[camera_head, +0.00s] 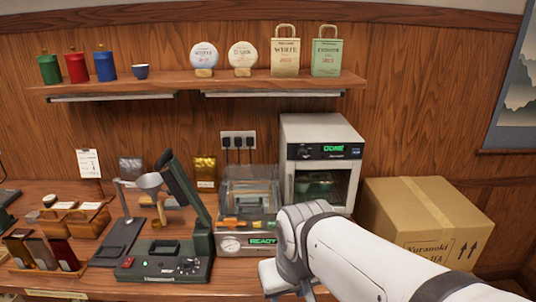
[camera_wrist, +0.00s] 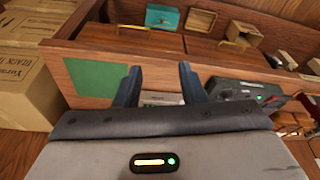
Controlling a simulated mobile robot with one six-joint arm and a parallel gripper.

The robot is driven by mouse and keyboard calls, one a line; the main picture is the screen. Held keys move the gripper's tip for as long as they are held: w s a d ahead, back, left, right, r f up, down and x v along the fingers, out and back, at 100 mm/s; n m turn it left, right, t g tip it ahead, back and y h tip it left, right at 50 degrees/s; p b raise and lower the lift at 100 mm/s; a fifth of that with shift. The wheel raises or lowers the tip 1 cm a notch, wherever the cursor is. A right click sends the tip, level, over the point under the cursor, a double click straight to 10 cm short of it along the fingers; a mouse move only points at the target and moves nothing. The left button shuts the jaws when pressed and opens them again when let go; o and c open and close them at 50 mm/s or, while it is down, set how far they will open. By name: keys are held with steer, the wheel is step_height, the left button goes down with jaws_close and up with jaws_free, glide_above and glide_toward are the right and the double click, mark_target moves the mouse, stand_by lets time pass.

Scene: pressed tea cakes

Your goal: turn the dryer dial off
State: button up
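The dryer is a white cabinet (camera_head: 318,130) with a glass door, on the counter right of centre in the head view. Its black front panel shows a green "DONE" readout (camera_head: 333,149). The dial (camera_head: 304,152) is a small dark knob at the panel's left; its setting is too small to read. My gripper (camera_wrist: 157,88) has its two dark fingers spread apart in the wrist view, with nothing between them. In the head view my arm reaches in from the lower right, in front of and below the dryer, and the fingers cannot be made out. I cannot identify the dryer in the wrist view.
A cardboard box (camera_head: 420,222) stands right of the dryer. A machine reading "READY" (camera_head: 262,240) and a dark green lever press (camera_head: 170,258) stand to its left. A shelf (camera_head: 190,82) with tins and bags runs above. The wrist view shows a wooden panel with a green patch (camera_wrist: 104,78).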

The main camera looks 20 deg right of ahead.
steer(key=shift+o, duration=1)
steer(key=shift+w+a, duration=0.1)
steer(key=shift+w, duration=0.05)
steer(key=shift+o, duration=0.3)
steer(key=w+d+m+t+b, duration=0.2)
steer(key=w+t+b, duration=0.1)
steer(key=w, duration=0.5)
steer(key=shift+w+d+f+h, duration=0.25)
steer(key=shift+d+h, duration=0.05)
steer(key=shift+d, duration=0.1)
steer(key=m+t+h+b, duration=0.4)
steer(key=m+t+b, duration=0.3)
steer(key=t, duration=0.4)
glide_toward(304, 155)
steer(key=w, duration=0.1)
steer(key=p+x, duration=0.1)
steer(key=x, duration=0.6)
steer(key=shift+w+d, duration=0.1)
steer(key=shift+w, duration=0.15)
